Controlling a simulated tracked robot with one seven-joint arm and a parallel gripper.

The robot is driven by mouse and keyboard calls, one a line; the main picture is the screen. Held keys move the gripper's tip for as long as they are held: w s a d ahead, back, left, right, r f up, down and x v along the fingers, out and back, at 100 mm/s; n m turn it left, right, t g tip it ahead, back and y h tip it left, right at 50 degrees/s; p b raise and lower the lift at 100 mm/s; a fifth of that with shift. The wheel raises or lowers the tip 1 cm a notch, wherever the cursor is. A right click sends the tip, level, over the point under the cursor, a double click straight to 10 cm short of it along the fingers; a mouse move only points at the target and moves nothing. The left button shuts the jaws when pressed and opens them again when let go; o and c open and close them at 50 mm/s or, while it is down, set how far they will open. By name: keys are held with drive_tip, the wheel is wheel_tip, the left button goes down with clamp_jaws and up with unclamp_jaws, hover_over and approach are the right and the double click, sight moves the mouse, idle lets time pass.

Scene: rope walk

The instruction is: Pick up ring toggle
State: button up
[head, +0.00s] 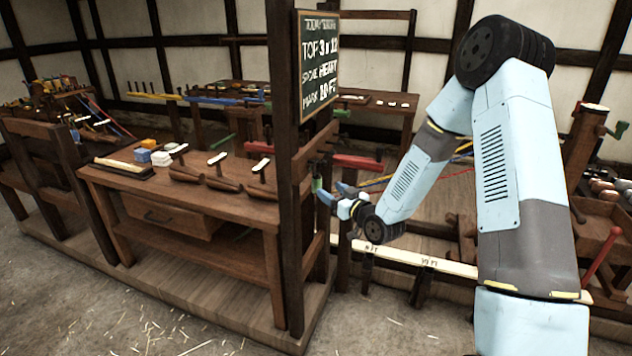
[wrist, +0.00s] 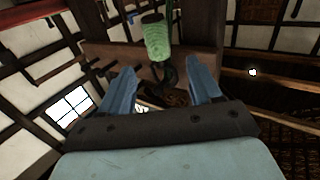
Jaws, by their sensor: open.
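A green, ribbed, roughly cylindrical piece (wrist: 157,38) with a dark curved part below it is at the wooden post in the wrist view; it looks like the ring toggle, though I cannot see a full ring. It also shows small and green at the post in the head view (head: 317,185). My gripper (wrist: 160,67) has two blue fingers spread apart with nothing between their pads. The green piece lies just beyond the fingertips, roughly in line with the gap. In the head view my gripper (head: 331,191) is just right of the post, close to the green piece.
The dark upright post (head: 287,230) with a chalkboard (head: 318,65) stands beside my gripper. A workbench (head: 135,190) with wooden tools is to the left. A pale marked rail (head: 430,262) runs low behind my arm. Straw-strewn floor in front is clear.

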sight(320, 182)
drive_tip(key=shift+x, duration=3.35)
drive_tip(key=shift+d, duration=0.15)
drive_tip(key=c, duration=1.2)
